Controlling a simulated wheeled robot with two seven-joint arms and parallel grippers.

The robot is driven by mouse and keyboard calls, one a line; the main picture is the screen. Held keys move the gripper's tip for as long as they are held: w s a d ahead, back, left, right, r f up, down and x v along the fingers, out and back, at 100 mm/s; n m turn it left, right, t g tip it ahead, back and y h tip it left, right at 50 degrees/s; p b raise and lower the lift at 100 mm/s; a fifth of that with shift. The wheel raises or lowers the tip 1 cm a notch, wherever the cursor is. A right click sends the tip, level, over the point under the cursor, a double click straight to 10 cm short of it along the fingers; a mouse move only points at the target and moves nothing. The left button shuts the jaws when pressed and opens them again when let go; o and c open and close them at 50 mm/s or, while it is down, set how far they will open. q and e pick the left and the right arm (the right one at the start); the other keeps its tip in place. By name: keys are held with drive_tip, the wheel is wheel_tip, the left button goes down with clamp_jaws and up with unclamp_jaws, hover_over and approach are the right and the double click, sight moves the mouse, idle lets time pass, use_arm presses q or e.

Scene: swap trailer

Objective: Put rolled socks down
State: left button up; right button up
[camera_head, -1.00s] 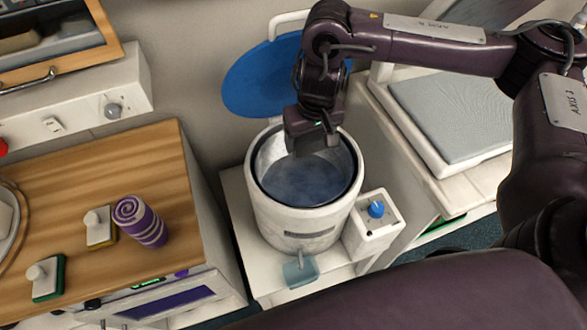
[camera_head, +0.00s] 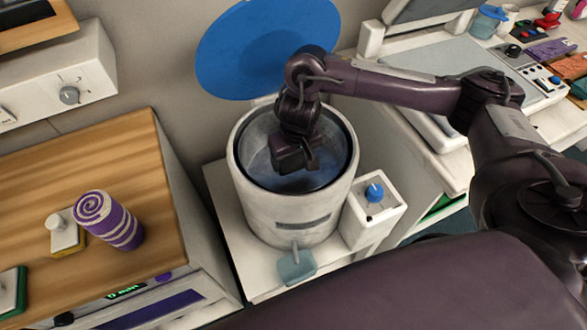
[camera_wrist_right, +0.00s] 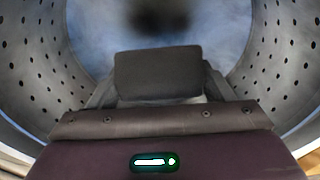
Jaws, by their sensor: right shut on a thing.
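My right gripper (camera_head: 297,168) points down inside the mouth of the white round tub (camera_head: 290,218), below its rim. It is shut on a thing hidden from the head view. In the right wrist view a dark grey finger pad (camera_wrist_right: 158,75) shows, with the perforated tub wall (camera_wrist_right: 45,60) around it and a dark blurred patch beyond. I cannot make out the held thing there, so I cannot tell if it is rolled socks. A purple-and-white striped roll (camera_head: 108,222) stands tilted on the wooden counter (camera_head: 95,155) at left. My left gripper is not in view.
The tub's round blue lid (camera_head: 262,50) stands open behind it. A white box with a blue knob (camera_head: 374,193) is at the tub's right, and a pale blue pedal (camera_head: 296,266) is in front. A small white-knobbed block (camera_head: 64,235) sits beside the striped roll.

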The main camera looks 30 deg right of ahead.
sight(293, 165)
wheel_tip(293, 165, down, 4)
drive_tip(key=shift+r+b, duration=0.1)
drive_tip(key=shift+b, duration=0.95)
drive_tip(key=shift+r, duration=0.1)
drive_tip(key=o, duration=1)
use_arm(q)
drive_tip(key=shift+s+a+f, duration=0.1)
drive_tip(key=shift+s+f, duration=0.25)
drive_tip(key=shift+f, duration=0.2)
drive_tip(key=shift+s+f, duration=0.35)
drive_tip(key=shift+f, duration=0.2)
use_arm(e)
drive_tip(key=shift+r, duration=0.15)
drive_tip(key=r+p, duration=0.2)
drive_tip(key=r, duration=0.1)
drive_tip(key=s+r+p, duration=0.1)
drive_tip(key=r+p, duration=0.1)
drive_tip(key=r, duration=0.2)
drive_tip(key=r+p, duration=0.2)
drive_tip(key=r, duration=0.1)
drive_tip(key=shift+s+r+p, duration=0.3)
drive_tip(key=shift+r+p, duration=0.05)
drive_tip(key=shift+r, duration=0.05)
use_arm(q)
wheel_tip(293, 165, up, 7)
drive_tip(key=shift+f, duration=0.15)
use_arm(e)
drive_tip(key=shift+s+r, duration=0.1)
drive_tip(key=shift+r, duration=0.3)
